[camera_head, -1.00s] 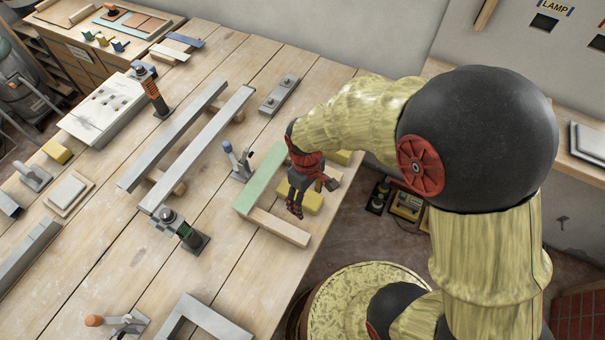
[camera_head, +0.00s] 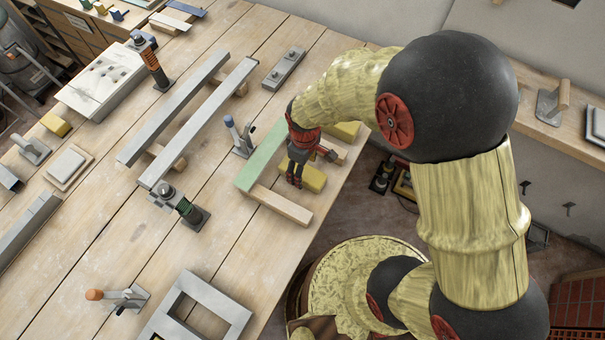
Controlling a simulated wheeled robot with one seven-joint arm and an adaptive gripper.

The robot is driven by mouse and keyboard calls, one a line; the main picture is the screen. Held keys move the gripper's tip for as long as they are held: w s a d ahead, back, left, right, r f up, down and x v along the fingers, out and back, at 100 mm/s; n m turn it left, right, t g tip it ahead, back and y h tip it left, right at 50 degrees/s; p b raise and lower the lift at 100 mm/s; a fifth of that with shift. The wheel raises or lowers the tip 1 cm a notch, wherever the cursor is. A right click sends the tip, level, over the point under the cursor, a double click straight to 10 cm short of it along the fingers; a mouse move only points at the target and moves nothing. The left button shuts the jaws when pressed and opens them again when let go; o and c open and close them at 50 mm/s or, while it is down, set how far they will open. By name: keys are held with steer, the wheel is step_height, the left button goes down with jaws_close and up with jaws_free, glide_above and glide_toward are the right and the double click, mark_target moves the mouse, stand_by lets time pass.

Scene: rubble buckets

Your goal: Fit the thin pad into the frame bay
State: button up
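A grey frame (camera_head: 236,309) with rectangular openings lies at the bottom of the table and is cut off by the picture edge. I cannot tell for sure which thing is the thin pad. A flat pale pad (camera_head: 66,172) lies at the left, and a yellow block (camera_head: 314,179) and another yellow block (camera_head: 347,132) lie near the table's right edge. My gripper (camera_head: 295,181) points down beside the nearer yellow block, between it and a green strip (camera_head: 256,163). Its fingers are small and dark; whether they are open, or touch the block, is unclear.
The green strip and a wooden bar (camera_head: 280,205) lie close to my gripper. A blue-handled clamp (camera_head: 240,138) stands left of them. Two long grey bars (camera_head: 205,125) rest on wooden blocks. An orange-handled clamp (camera_head: 115,298) stands beside the frame. The table between is mostly clear.

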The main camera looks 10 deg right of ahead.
step_height(320, 180, down, 2)
steer(key=shift+f, duration=0.15)
steer(key=shift+c, duration=0.2)
steer(key=c, duration=1.1)
steer(key=shift+c, duration=0.5)
